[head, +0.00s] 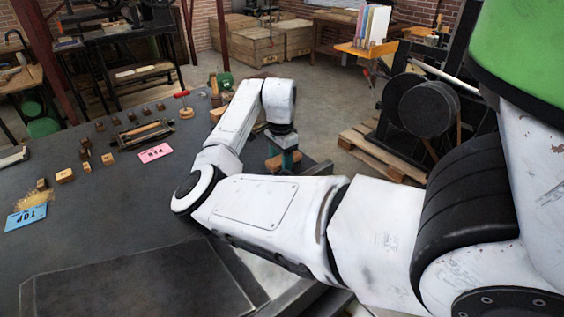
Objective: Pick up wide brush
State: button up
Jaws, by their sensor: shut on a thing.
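My arm reaches across the dark table from the right in the head view. My gripper (284,158) points down near the table's right end. It is shut on a small brown wooden thing (283,165), which appears to be the wide brush. Only part of it shows around the teal and dark fingers. Whether it touches the table top cannot be told.
The dark table (100,225) holds several small wooden blocks (65,175), a blue card (26,217), a pink card (155,152) and a framed tray (143,134). A flat dark plate (130,285) lies at the front.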

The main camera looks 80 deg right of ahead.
jog(key=shift+r, duration=0.55)
jog(key=s+a+r, duration=0.3)
jog(key=r, duration=0.1)
jog(key=s+a+r, duration=0.3)
jog(key=s+r, duration=0.1)
jog(key=s+a+r, duration=0.3)
jog(key=r, duration=0.1)
jog(key=shift+s, duration=0.4)
jog(key=shift+f, duration=0.1)
